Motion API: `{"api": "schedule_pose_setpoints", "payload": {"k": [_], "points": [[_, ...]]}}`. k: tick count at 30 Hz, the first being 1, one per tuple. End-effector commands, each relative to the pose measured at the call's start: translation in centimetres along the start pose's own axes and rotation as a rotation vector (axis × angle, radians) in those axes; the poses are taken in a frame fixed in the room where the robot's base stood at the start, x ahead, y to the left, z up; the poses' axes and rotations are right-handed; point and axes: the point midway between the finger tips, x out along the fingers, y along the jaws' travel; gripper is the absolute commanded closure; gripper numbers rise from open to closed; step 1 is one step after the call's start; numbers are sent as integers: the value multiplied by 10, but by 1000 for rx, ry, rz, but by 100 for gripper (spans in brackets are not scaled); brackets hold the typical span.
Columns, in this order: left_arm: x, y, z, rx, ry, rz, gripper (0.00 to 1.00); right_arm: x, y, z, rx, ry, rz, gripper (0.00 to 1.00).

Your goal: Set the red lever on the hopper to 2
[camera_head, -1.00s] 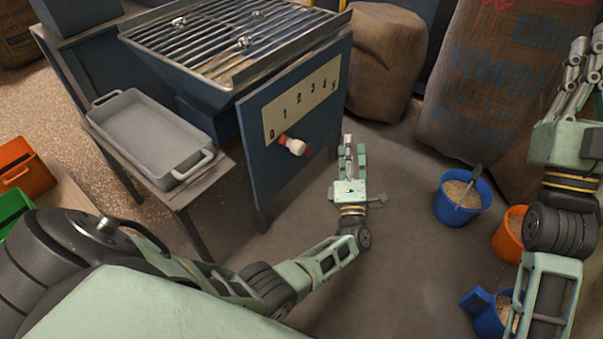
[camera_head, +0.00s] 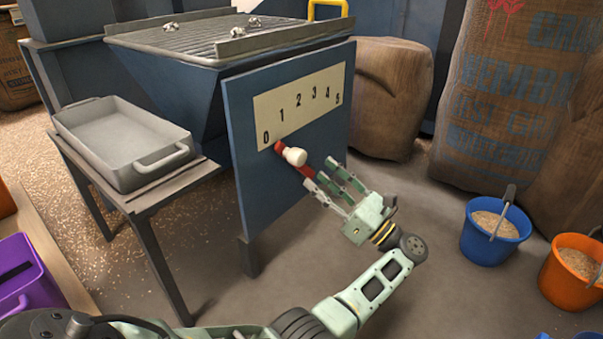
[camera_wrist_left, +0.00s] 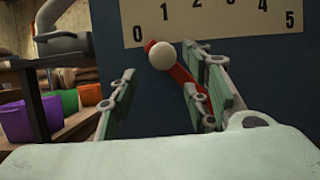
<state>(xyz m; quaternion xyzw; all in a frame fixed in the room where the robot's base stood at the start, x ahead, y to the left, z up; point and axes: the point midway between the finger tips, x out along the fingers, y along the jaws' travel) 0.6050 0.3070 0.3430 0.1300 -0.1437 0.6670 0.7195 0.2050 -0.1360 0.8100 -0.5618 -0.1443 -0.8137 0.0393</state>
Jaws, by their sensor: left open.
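The red lever (camera_head: 307,171) is on the blue side panel (camera_head: 240,180) of the hopper (camera_head: 180,80). Its white knob (camera_head: 295,156) is near its upper left end, and its red tip points at the 0 on the scale plate (camera_head: 300,105), numbered 0 to 5. My left gripper (camera_head: 321,175) is open in front of the panel, just right of and below the knob. In the left wrist view the knob (camera_wrist_left: 161,55) shows between the open fingers (camera_wrist_left: 160,85); I cannot tell whether they touch the lever. My right gripper is out of view.
A grey tray (camera_head: 115,140) stands on a small stand left of the panel. Full sacks (camera_head: 505,95) stand behind at the right. A blue bucket (camera_head: 488,243) and an orange bucket (camera_head: 565,280) are on the floor at right. Floor between is clear.

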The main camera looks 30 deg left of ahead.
Motion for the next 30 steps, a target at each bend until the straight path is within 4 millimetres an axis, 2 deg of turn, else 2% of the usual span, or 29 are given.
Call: {"api": "schedule_pose_setpoints", "payload": {"k": [6, 13, 24, 30], "points": [[36, 1, -2, -1, -4, 2, 56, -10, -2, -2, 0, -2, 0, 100], [64, 0, -1, 2, -3, -1, 56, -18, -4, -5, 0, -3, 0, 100], [70, -1, 1, 4, -3, -4, 57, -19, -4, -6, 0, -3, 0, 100], [70, 0, 1, 4, -3, -4, 75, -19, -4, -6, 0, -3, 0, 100]]}}
